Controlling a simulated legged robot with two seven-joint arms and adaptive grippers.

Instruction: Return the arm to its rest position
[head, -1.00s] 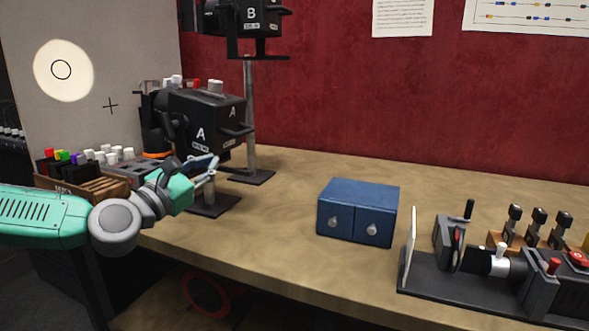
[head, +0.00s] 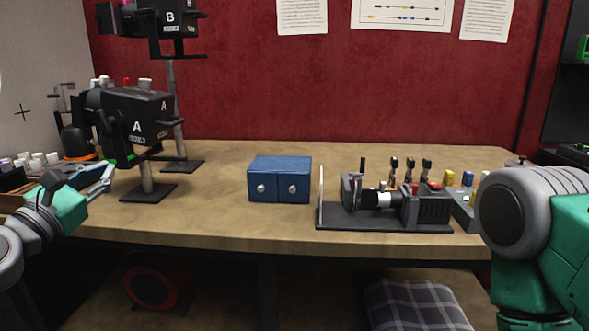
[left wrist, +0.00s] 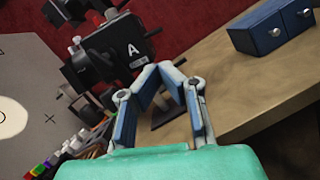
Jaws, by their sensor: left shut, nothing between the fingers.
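My left gripper (head: 102,178) is at the left of the head view, just in front of the table edge area and to the left of the stand of black device A (head: 122,108). In the left wrist view its two blue-padded fingers (left wrist: 160,70) meet near their tips with nothing between them, and device A (left wrist: 118,48) appears just beyond them. Whether the gripper touches anything is not clear. My right arm (head: 545,235) shows at the right edge of the head view as a grey joint and teal link; its gripper is out of view.
A blue two-door box (head: 280,178) sits mid-table, also in the left wrist view (left wrist: 275,28). A dark bench rig (head: 385,217) with levers stands to its right. The tabletop (head: 220,215) between A and the box is clear.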

